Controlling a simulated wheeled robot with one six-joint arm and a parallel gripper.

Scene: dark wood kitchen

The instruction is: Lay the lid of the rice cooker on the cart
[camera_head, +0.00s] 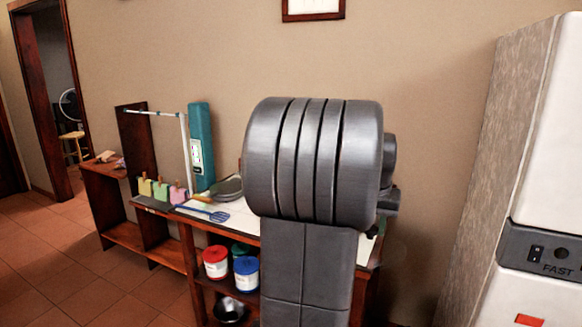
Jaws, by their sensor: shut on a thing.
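A wooden stand with a pale top (243,226) and shelves below stands against the wall; it may be the cart, but I cannot tell for sure. My arm's large grey links fill the middle of the view and cover its right part. My gripper is not in view, hidden behind or beyond these links. I cannot make out the rice cooker or its lid. A dark round flat thing (229,187) lies on the stand's top, just left of my arm; I cannot tell what it is.
A blue spatula (205,213) lies on the stand's top, near a teal box (201,147). Red-lidded (216,262) and blue-lidded (246,274) tubs and a metal bowl (229,310) sit below. A white appliance (546,160) stands at right. The tiled floor (70,255) at left is clear.

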